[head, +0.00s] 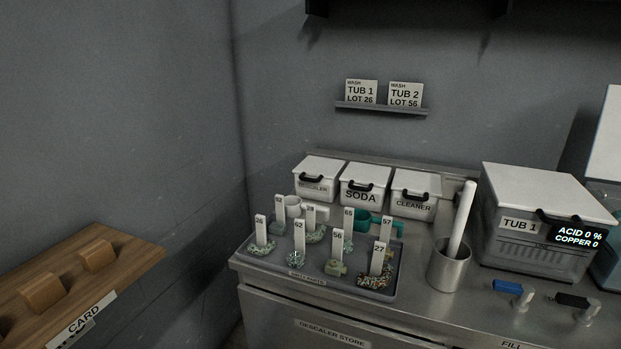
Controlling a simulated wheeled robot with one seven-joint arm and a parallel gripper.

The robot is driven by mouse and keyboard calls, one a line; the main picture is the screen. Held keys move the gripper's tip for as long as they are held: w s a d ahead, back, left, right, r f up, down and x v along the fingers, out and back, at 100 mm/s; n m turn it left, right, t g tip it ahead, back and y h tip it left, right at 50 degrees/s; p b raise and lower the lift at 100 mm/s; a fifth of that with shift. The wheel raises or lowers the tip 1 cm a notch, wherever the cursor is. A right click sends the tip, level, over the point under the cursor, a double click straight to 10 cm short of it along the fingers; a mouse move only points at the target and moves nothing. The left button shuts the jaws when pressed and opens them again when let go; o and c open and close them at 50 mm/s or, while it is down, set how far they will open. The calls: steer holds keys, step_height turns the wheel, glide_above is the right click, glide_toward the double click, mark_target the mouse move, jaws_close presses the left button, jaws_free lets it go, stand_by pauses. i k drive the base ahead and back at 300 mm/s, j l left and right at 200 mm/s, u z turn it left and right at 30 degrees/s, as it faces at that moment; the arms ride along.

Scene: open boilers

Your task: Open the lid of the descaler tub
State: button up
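The descaler tub (316,189) is a small white box at the left end of a row of three at the back of the steel counter. Its label is partly covered by a black handle, but "DESCALER" can be made out. Its white lid (320,167) lies flat on top and looks closed. A tray of labelled parts stands in front of it. My gripper is not in view.
The soda tub (365,195) and cleaner tub (413,205) stand beside it. A grey tray (257,274) holds several numbered parts. A steel cup (448,270) with a white rod and large Tub 1 (530,240) stand right. A wooden shelf (60,285) is at left.

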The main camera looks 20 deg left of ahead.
mark_target(321, 168)
steer(key=i+j+u, duration=0.2)
steer(key=u, duration=0.2)
steer(key=i+j+u, duration=0.15)
steer(key=u, duration=0.25)
steer(key=i+u, duration=0.25)
steer(key=u, duration=0.15)
